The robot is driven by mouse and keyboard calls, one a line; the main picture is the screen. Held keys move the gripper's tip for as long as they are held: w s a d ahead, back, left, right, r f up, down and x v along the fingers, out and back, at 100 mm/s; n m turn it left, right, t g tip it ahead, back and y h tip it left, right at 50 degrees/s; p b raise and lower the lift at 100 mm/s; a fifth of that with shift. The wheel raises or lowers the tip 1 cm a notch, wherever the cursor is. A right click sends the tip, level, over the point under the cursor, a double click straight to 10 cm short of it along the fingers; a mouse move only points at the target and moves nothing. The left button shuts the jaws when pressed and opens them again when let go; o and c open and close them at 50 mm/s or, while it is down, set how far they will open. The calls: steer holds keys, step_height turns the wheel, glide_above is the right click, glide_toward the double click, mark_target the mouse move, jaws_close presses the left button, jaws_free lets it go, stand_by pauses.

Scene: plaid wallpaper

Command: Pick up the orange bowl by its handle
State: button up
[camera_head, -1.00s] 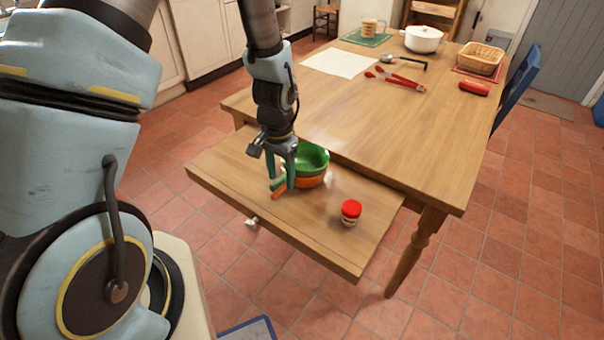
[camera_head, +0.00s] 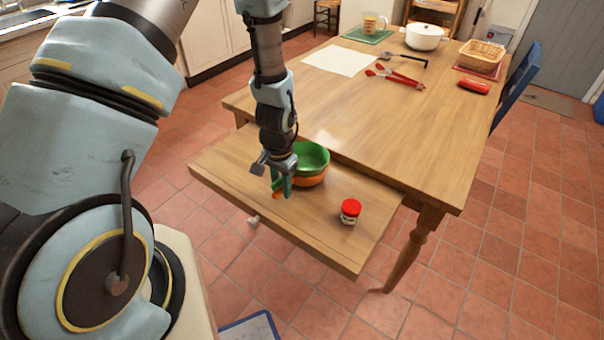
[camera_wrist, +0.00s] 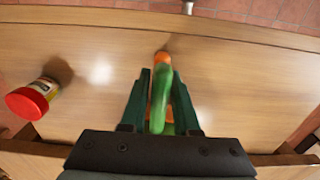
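The orange bowl (camera_head: 313,181) sits on the pulled-out wooden leaf, with a green bowl (camera_head: 311,156) nested inside it, so mostly its lower rim shows. Both handles point toward the leaf's front edge. In the wrist view the orange handle (camera_wrist: 161,68) sticks out beyond and beneath the green handle (camera_wrist: 161,104). My gripper (camera_head: 281,190) is low over the handles. In the wrist view my gripper (camera_wrist: 160,90) is open, with one finger on each side of both handles. I cannot tell whether either finger touches them. The bowls are mostly hidden behind the gripper body there.
A red-lidded jar (camera_head: 350,212) stands on the leaf right of the bowls; it also shows in the wrist view (camera_wrist: 34,99). The tabletop edge (camera_head: 350,168) rises just behind the bowls. Red tongs (camera_head: 400,78), a white pot (camera_head: 424,37) and a basket (camera_head: 481,55) are farther back.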

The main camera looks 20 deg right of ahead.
jaws_close()
stand_by(1.0)
